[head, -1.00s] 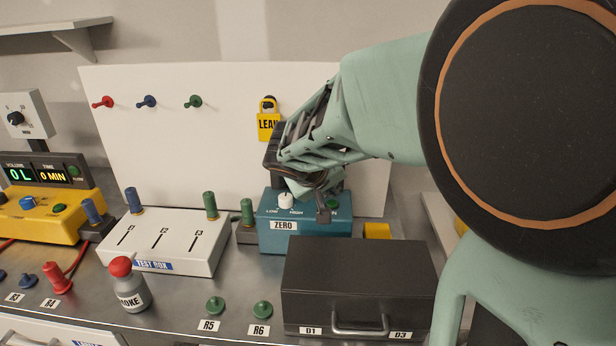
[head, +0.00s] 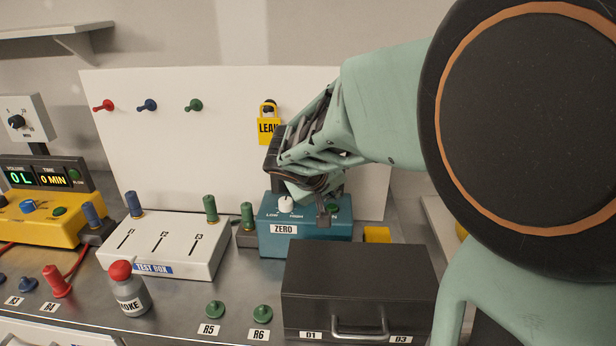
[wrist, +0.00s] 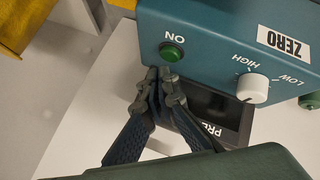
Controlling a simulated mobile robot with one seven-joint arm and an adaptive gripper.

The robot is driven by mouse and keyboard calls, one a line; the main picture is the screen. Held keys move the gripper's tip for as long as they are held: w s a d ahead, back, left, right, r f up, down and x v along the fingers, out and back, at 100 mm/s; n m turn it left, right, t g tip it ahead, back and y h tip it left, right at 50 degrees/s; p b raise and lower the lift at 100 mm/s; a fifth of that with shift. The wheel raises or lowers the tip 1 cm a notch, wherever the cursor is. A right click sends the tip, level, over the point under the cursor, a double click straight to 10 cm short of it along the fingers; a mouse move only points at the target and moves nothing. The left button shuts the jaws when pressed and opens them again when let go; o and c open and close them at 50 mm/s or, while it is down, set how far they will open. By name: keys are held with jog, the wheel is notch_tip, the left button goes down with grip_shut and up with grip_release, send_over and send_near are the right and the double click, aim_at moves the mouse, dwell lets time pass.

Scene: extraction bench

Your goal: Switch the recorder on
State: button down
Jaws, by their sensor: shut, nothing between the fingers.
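A teal box (head: 275,238), which looks like the recorder, stands on the bench with a white LOW/HIGH knob (head: 286,204) and a ZERO label. A green button (wrist: 171,52) marked ON sits on the same panel in the wrist view. My gripper (wrist: 162,78) is shut and empty, its fingertips right beside the green button. I cannot tell whether they touch it. A dark screen (wrist: 218,112), its lettering partly covered, rises behind the panel. In the head view my gripper (head: 324,212) hides part of the button and screen.
A black drawer case (head: 355,270) stands in front of the teal box. The white test box (head: 160,245) and a smoke bottle (head: 129,290) are to the left.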

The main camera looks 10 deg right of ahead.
aim_at(331, 208)
jog(key=shift+f, duration=0.1)
dwell(0.3)
jog(key=shift+f+b, duration=0.35)
jog(key=shift+b, duration=0.45)
jog(key=shift+f+b, duration=0.4)
jog(key=shift+b, duration=0.2)
dwell(0.4)
jog(key=shift+r, duration=0.1)
jog(key=shift+r+p, duration=0.45)
jog(key=shift+r, duration=0.3)
jog(key=shift+r+p, duration=1.6)
jog(key=shift+r, duration=0.95)
